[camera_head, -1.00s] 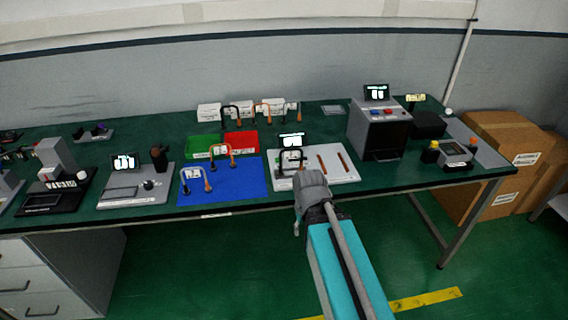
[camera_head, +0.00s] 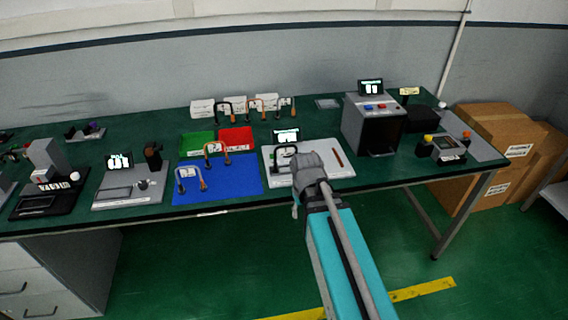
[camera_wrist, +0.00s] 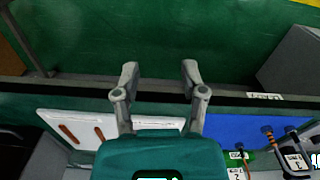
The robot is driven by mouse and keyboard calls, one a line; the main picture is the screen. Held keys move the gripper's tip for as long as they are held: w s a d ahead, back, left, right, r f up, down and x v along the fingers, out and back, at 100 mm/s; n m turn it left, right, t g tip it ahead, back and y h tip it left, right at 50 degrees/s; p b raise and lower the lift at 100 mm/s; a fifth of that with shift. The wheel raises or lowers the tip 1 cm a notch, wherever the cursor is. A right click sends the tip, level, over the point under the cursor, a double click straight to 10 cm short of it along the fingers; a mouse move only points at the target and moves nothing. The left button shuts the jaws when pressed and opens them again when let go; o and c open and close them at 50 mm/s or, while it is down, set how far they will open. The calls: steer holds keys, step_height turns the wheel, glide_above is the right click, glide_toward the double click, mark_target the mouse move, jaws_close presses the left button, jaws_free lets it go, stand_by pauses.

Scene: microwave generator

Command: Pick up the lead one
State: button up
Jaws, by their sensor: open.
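Several curved leads with small label cards are on the bench; the labels are too small to read surely in the head view. One lead with an orange end (camera_head: 203,184) stands on the blue mat (camera_head: 235,184), an orange lead (camera_head: 217,148) is at its back edge, and a black lead (camera_head: 284,150) is on the white board (camera_head: 330,173). In the wrist view, leads with cards (camera_wrist: 296,160) are at the lower right. My gripper (camera_wrist: 158,72) is open and empty, its fingers apart; in the head view it covers part of the white board.
Green (camera_head: 196,142) and red (camera_head: 236,139) mats lie behind the blue mat. A grey oven-like box (camera_head: 372,125) stands right of the board, a grey device (camera_head: 130,187) left of the mat. White boxes (camera_head: 235,103) line the back.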

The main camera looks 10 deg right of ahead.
mark_target(286, 145)
steer(key=w+r+n+p, duration=0.8)
steer(key=w, duration=0.5)
steer(key=w+r+n+p, duration=0.8)
steer(key=w+r, duration=0.1)
steer(key=w, duration=0.4)
steer(key=shift+w+a, duration=0.1)
step_height(286, 145, down, 8)
steer(key=b, duration=0.8)
steer(key=shift+f, duration=0.25)
steer(key=shift+f+b, duration=0.1)
steer(key=shift+b, duration=0.25)
step_height(286, 145, down, 5)
steer(key=b, duration=0.5)
steer(key=shift+w, duration=0.1)
